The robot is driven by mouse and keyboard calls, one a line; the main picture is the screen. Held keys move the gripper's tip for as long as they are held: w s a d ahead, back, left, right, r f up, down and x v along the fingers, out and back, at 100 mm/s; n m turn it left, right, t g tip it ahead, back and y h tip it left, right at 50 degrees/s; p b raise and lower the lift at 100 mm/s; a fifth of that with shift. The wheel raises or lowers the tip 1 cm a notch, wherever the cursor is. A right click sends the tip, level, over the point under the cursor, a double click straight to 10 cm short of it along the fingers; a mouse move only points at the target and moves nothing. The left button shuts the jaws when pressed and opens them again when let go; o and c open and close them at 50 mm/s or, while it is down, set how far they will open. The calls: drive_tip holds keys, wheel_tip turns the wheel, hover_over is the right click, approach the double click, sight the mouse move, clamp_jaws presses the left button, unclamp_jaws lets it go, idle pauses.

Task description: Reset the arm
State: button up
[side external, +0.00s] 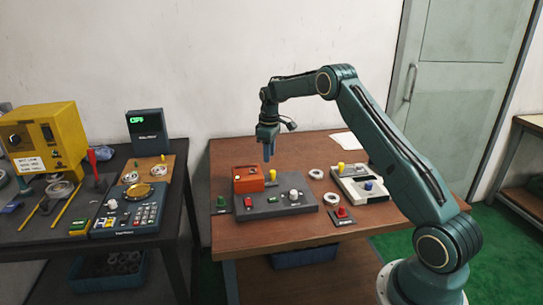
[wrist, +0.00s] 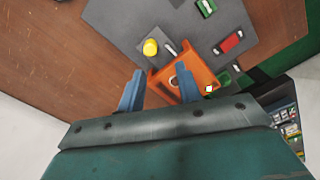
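My arm reaches over the brown table (side external: 290,237) and my gripper (side external: 268,157) points down above the orange box (side external: 248,179) and the grey panel (side external: 275,207). In the wrist view my two blue fingers (wrist: 160,92) stand well apart with nothing between them, so the gripper is open and empty. The orange box (wrist: 183,72) lies beyond the fingertips, partly behind the right finger. The fingers look clear of everything below them.
Bearing rings (side external: 316,174) lie on the table beside a pale panel (side external: 352,183) with knobs. A red button (side external: 342,212) sits at the front. A dark table (side external: 150,240) at left holds a yellow machine (side external: 45,140) and a scale (side external: 135,205). The air around my gripper is free.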

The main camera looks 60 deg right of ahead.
drive_tip(key=s+a+r+m+t, duration=0.1)
drive_tip(key=s+a+r, duration=0.5)
drive_tip(key=a+r, duration=0.4)
drive_tip(key=s+a+r+t, duration=0.2)
drive_tip(key=s+a+r, duration=0.5)
drive_tip(key=r, duration=0.4)
drive_tip(key=s+a+m+t, duration=0.1)
drive_tip(key=s+a, duration=0.4)
drive_tip(key=s, duration=0.7)
drive_tip(key=s+a+f+t, duration=0.1)
drive_tip(key=s+a, duration=0.5)
drive_tip(key=s, duration=0.6)
drive_tip(key=shift+f+m, duration=0.15)
drive_tip(key=shift+m, duration=0.25)
drive_tip(key=shift+w, duration=0.1)
drive_tip(key=shift+c, duration=0.2)
